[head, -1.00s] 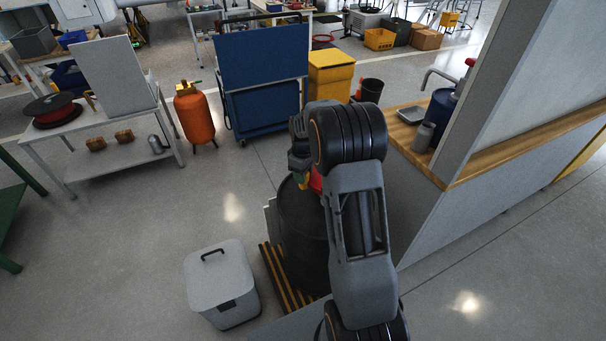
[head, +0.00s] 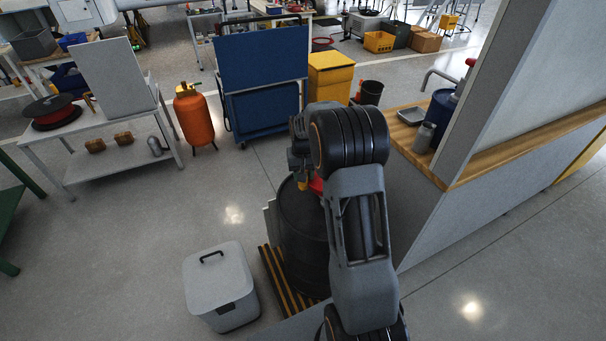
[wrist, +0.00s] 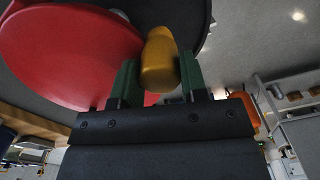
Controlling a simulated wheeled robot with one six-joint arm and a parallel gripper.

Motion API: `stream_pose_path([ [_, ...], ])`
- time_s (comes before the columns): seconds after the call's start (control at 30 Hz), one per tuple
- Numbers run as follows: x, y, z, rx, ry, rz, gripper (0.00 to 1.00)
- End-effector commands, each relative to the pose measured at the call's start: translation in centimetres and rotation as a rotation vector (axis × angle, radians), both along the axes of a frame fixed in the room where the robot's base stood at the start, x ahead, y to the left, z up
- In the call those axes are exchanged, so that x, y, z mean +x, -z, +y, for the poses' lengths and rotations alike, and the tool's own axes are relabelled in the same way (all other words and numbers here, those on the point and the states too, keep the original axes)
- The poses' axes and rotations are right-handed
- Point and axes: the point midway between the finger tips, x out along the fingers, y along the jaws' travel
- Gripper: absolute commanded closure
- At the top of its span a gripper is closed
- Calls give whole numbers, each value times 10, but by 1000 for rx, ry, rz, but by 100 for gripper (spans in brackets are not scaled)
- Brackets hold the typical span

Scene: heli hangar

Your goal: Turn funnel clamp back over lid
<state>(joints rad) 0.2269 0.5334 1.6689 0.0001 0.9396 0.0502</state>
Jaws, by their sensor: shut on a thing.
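A red funnel lid (wrist: 75,50) fills the upper left of the wrist view. In the head view only a sliver of red (head: 316,184) shows beside my arm. A yellow clamp (wrist: 160,62) stands at the lid's edge, between the two green fingertips of my gripper (wrist: 158,80). My gripper is shut on the clamp. In the head view the clamp is a small yellow spot (head: 302,184) below my gripper. The dark drum (head: 300,235) stands under the lid, partly hidden by my arm. How the clamp sits over the lid's rim cannot be told.
A grey partition and counter (head: 440,190) stand close on the right. An orange gas cylinder (head: 192,113) is farther back; the floor between is clear.

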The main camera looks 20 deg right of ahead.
Motion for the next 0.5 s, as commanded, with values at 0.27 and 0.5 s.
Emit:
stream_pose_path([
  [0.27,0,-1,0,-1,142,-3,84],
  [0.5,0,-1,-1,-1,200,-3,84],
])
